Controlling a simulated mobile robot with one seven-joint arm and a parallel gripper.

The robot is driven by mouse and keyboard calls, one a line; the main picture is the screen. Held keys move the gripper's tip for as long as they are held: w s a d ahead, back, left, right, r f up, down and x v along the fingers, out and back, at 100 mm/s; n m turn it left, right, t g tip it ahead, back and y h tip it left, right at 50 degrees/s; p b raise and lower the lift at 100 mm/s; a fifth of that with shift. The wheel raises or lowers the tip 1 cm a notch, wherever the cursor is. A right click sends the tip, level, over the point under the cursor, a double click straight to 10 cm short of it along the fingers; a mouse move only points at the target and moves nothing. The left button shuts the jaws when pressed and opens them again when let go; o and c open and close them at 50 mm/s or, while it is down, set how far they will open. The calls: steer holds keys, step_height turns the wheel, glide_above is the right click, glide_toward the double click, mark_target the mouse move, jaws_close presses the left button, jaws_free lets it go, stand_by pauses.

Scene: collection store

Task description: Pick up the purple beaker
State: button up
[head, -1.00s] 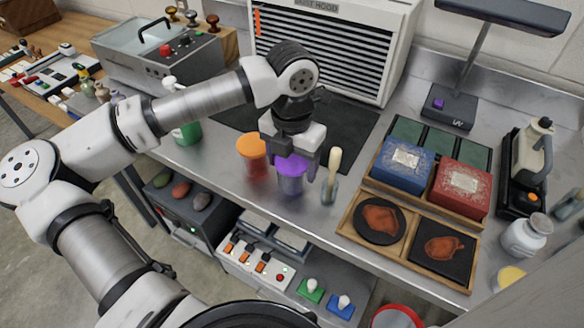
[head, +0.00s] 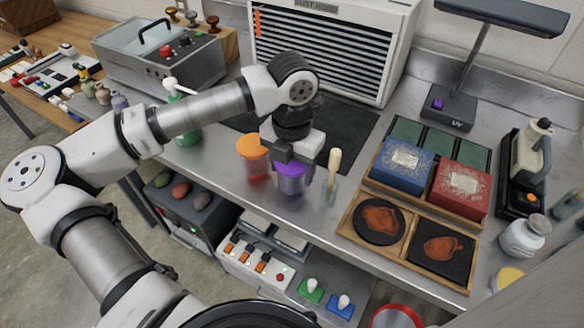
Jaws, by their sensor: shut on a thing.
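The purple beaker (head: 291,184) is a clear vessel with a purple top, upright near the front edge of the steel bench. My gripper (head: 292,168) points down over it, with its fingers on either side of the purple top, shut on it. The beaker's base appears to be at the bench surface; I cannot tell whether it is lifted. Part of the purple top is hidden behind the gripper.
An orange-topped beaker (head: 253,158) stands close on the left. A pale-handled tool in a glass (head: 332,175) stands close on the right. A wooden tray (head: 350,229) with dark dishes and a green bottle (head: 187,128) are farther out. The bench's front edge is near.

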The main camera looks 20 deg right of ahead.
steer(key=shift+r, duration=0.15)
step_height(320, 180, up, 20)
steer(key=b, duration=0.3)
steer(key=shift+f, duration=0.25)
stand_by(0.6)
